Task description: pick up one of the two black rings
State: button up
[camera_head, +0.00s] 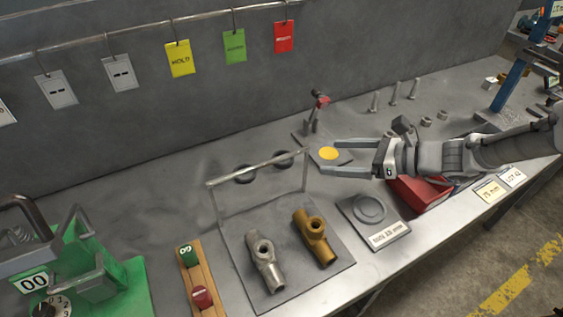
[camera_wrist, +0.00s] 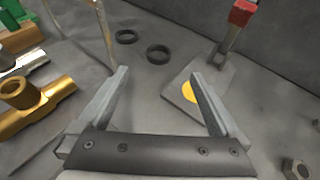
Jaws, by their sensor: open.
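Two black rings lie flat on the grey bench behind a thin metal frame. In the head view the left ring (camera_head: 244,175) and the right ring (camera_head: 284,159) are partly crossed by the frame's bar. In the wrist view they show as the left ring (camera_wrist: 127,36) and the right ring (camera_wrist: 158,54), side by side and apart. My gripper (camera_head: 333,157) is open and empty, to the right of the rings. In the wrist view its fingertips (camera_wrist: 158,75) point toward the rings, with the right ring ahead between them.
The metal frame (camera_head: 258,169) stands on a plate with a silver pipe tee (camera_head: 265,262) and a brass tee (camera_head: 315,236). A plate with a yellow disc (camera_head: 328,153) and a red-topped clamp (camera_head: 321,101) stands right of the rings. A red box (camera_head: 418,194) lies below my arm.

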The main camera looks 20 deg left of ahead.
aim_at(293, 161)
jog(key=b+x, duration=0.2)
jog(key=x, duration=0.4)
jog(key=shift+a+f, duration=0.2)
jog(key=shift+a, duration=0.15)
jog(key=b+x, duration=0.1)
jog(key=x, duration=0.1)
jog(key=b+x, duration=0.1)
jog(key=x, duration=0.2)
jog(key=shift+s+d+f+b, duration=0.1)
jog(key=shift+s+f+b, duration=0.05)
jog(key=shift+f+b, duration=0.25)
jog(key=shift+r, duration=0.1)
jog(key=c, duration=1.4)
